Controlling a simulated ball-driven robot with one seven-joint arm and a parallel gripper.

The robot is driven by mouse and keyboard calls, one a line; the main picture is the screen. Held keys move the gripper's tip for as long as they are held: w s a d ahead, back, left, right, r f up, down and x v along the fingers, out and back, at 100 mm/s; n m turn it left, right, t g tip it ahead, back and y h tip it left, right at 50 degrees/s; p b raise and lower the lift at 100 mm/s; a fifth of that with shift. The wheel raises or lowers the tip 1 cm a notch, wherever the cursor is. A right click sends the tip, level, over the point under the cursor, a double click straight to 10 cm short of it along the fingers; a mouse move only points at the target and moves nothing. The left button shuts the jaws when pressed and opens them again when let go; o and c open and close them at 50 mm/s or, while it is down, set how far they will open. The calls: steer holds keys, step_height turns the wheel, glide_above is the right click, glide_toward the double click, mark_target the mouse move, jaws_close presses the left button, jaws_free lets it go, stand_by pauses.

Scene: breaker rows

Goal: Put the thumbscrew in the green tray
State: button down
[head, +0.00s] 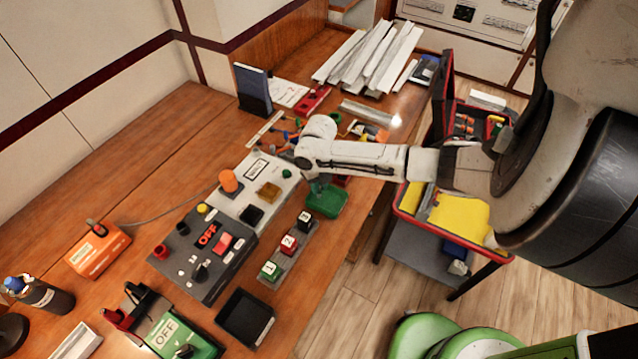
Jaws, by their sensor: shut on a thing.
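The green tray (328,200) is a small shallow dish on the wooden workbench near its right edge, partly covered by my wrist. My gripper (319,184) points down at the tray's back left part, just above or inside it; I cannot tell which. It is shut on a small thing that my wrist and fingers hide. I cannot make out the thumbscrew anywhere in this view.
A grey panel marked OFF (203,250), a pale panel with an orange knob (252,190) and a strip of numbered switches (288,244) stand left of and in front of the tray. White strips (368,58) lie behind. A red-rimmed cart (440,225) stands right.

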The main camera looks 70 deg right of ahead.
steer(key=shift+f, duration=0.25)
steer(key=shift+f, duration=0.15)
steer(key=c, duration=1)
jaws_free()
steer(key=shift+c, duration=0.2)
